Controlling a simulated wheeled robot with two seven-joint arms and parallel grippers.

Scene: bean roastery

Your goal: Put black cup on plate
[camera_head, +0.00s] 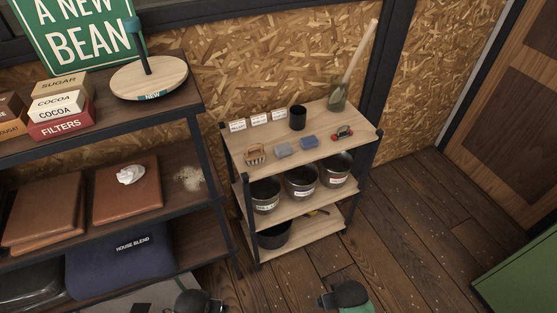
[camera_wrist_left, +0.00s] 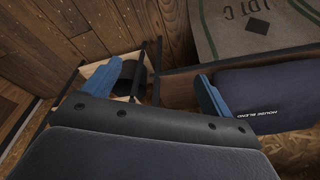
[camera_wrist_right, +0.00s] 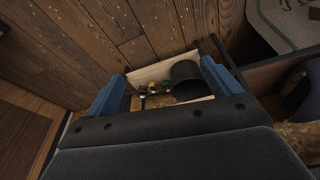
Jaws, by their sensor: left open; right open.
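The black cup (camera_head: 298,118) stands upright on the top of the small wooden shelf cart (camera_head: 262,140), towards the back. No plain plate is clear to me; a round wooden disc (camera_head: 140,82) with a dark post and a "NEW" label sits on the left shelf unit. My left gripper (camera_wrist_left: 154,88) is open and empty, its two blue fingers spread. My right gripper (camera_wrist_right: 162,84) is also open and empty. Both arms show only at the bottom edge of the head view, in front of and below the cart top, well apart from the cup.
The cart top also holds small white cards (camera_head: 260,118), a brush (camera_head: 255,154), blue-grey blocks (camera_head: 309,142), a red-ended tool (camera_head: 343,132) and a jar with a long stick (camera_head: 338,96). Metal buckets (camera_head: 300,182) fill the shelf below. Open floor (camera_head: 420,220) lies to the right.

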